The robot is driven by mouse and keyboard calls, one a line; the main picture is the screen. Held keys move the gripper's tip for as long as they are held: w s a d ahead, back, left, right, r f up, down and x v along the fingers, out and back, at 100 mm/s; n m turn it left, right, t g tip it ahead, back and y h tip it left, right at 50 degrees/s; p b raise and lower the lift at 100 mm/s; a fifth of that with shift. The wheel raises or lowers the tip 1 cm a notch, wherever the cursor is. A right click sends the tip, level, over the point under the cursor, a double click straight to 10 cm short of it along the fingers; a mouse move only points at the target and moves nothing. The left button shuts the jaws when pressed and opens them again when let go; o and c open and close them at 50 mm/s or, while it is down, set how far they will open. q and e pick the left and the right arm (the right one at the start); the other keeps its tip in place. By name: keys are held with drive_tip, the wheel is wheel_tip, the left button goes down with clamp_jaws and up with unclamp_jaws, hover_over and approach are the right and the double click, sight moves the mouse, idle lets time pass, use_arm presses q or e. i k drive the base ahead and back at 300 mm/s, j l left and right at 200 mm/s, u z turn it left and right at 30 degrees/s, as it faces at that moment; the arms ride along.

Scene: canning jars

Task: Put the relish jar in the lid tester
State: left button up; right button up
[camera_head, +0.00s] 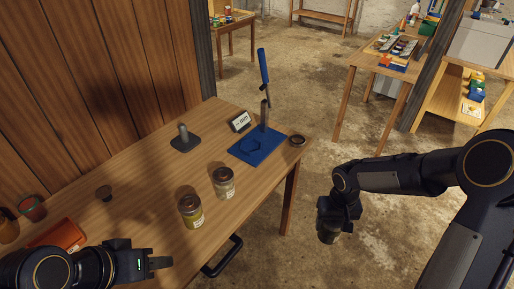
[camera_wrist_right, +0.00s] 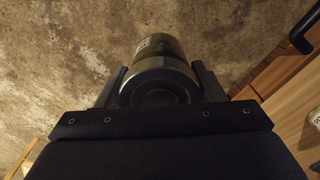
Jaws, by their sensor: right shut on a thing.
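My right gripper (camera_head: 337,212) is shut on a dark greenish jar (camera_head: 328,231), apparently the relish jar. It holds the jar over open floor, right of the table. In the right wrist view the jar (camera_wrist_right: 160,82) sits between both fingers, its metal lid end toward the camera; part of a label shows, but I cannot read it. The lid tester (camera_head: 264,147), a blue base with an upright post and a raised blue lever, stands at the table's far right end, apart from the jar. My left gripper (camera_head: 160,263) is over the near left of the table; its finger opening is unclear.
Two lidded jars (camera_head: 191,209) (camera_head: 223,182) stand near the table's front edge. A dark stand (camera_head: 185,139), a small sign (camera_head: 240,121) and a round lid or ring (camera_head: 297,141) are near the tester. An orange tray (camera_head: 62,236) lies left. A handle (camera_head: 222,257) juts from the front.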

sight(252, 149)
drive_tip(key=i+l, duration=0.15)
drive_tip(key=l, duration=0.25)
drive_tip(key=i+l, duration=0.15)
drive_tip(key=l, duration=0.2)
drive_tip(key=i+l, duration=0.2)
drive_tip(key=l, duration=0.2)
drive_tip(key=i+l+u, duration=0.1)
drive_tip(key=l, duration=0.25)
drive_tip(key=i+l, duration=0.2)
drive_tip(key=l, duration=0.2)
drive_tip(key=i+l, duration=0.15)
drive_tip(key=l, duration=0.25)
drive_tip(key=u, duration=0.5)
drive_tip(key=l+u, duration=0.15)
drive_tip(key=u, duration=0.35)
drive_tip(key=i+l+u, duration=0.1)
drive_tip(key=u, duration=0.9)
